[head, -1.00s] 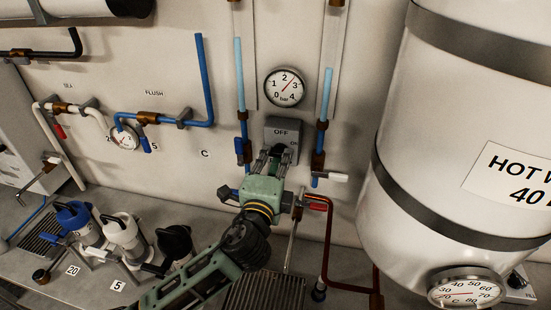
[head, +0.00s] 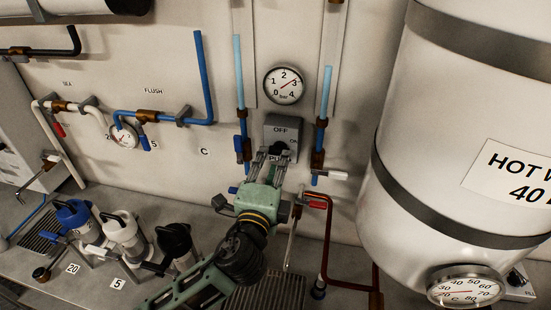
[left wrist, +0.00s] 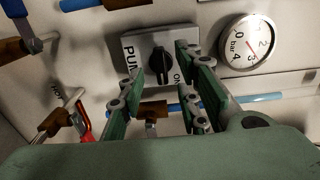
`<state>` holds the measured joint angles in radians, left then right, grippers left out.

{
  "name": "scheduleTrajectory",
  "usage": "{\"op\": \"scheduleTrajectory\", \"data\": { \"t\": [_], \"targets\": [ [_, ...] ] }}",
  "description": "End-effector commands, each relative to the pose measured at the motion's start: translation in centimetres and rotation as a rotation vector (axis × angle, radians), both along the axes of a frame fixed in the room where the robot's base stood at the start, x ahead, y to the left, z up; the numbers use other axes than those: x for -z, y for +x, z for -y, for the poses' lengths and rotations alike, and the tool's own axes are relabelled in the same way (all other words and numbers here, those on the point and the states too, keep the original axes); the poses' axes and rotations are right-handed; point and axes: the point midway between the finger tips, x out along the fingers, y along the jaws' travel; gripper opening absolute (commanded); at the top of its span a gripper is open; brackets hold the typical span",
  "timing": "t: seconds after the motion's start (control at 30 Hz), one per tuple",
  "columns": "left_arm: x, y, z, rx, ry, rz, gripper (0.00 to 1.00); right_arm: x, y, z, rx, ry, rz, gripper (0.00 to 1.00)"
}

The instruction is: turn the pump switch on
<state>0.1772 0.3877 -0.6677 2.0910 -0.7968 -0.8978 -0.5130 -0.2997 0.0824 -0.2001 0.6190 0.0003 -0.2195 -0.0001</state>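The pump switch is a grey box (head: 283,130) on the wall, marked OFF at the top and ON at the right. Its black knob (left wrist: 160,66) shows whole in the left wrist view, but I cannot tell for sure which mark it points to. My left gripper (head: 268,157) is in front of the switch, its fingers spread. In the left wrist view the open fingertips (left wrist: 160,62) lie on either side of the knob, with clear gaps and nothing held. One finger partly covers the box's face. My right gripper is not in view.
A pressure gauge (head: 284,85) is above the switch. Blue pipes with valves flank it, and a red-handled valve (head: 317,204) is close at the lower right. A large hot water tank (head: 440,130) fills the right. Several canisters (head: 122,231) stand on the bench at left.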

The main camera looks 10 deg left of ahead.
Motion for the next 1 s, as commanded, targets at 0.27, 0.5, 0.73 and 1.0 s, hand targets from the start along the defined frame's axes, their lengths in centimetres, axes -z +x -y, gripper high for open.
{"op": "scheduleTrajectory", "data": {
  "t": [0.27, 0.5, 0.73, 1.0],
  "targets": [
    [0.2, -6.1, 0.1, 0.002, -0.001, -0.005, 0.31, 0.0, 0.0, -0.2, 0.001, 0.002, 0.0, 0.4],
    [0.1, -8.7, 0.0, 0.0, 0.0, -0.002, 0.31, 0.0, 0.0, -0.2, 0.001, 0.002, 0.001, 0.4],
    [0.0, -9.0, 0.0, 0.0, 0.001, 0.0, 0.31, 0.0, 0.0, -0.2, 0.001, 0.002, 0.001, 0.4],
    [0.0, -9.0, 0.0, 0.0, 0.001, 0.0, 0.31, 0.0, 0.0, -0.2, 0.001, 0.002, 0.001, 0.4]
  ]
}}
